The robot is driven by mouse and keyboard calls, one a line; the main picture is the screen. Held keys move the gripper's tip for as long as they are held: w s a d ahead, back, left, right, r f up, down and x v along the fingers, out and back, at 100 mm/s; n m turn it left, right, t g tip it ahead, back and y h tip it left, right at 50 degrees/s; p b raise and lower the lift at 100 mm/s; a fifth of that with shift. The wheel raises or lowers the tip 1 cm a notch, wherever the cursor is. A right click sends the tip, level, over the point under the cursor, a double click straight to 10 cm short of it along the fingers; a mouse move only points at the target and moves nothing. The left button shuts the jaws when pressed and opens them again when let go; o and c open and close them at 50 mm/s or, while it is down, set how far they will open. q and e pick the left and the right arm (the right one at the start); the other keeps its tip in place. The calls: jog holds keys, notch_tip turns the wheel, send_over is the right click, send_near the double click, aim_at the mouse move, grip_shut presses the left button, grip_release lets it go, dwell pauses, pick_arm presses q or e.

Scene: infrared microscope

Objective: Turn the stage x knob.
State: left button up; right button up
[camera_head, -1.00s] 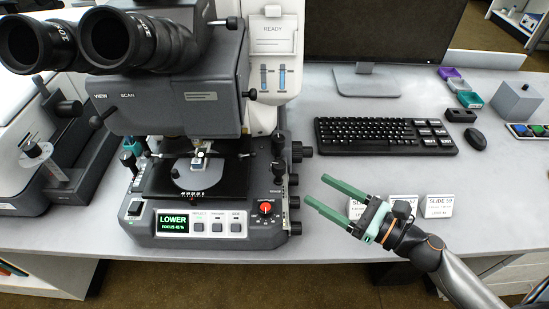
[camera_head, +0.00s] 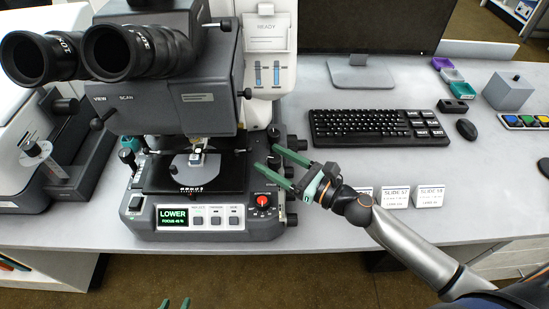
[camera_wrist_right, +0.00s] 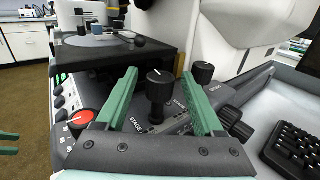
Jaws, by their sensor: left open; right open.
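The microscope's right side carries a black upright knob (camera_wrist_right: 158,92) with a white mark on top. Lettering starting "STAGE" is by its base, but I cannot read which axis it names. A second black knob (camera_wrist_right: 203,72) stands behind it to the right. My right gripper (camera_head: 267,157) is open at the microscope's right edge. In the right wrist view its green fingers appear on either side of the first knob, with gaps showing; contact is not visible. My left gripper (camera_head: 175,303) is open at the bottom edge of the head view, in front of the table and away from the microscope.
Dark side knobs (camera_wrist_right: 235,120) stick out near the right finger. Slide cards (camera_head: 396,197), a keyboard (camera_head: 376,128) and a mouse (camera_head: 466,129) lie to the right.

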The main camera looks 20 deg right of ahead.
grip_shut()
dwell(0.6)
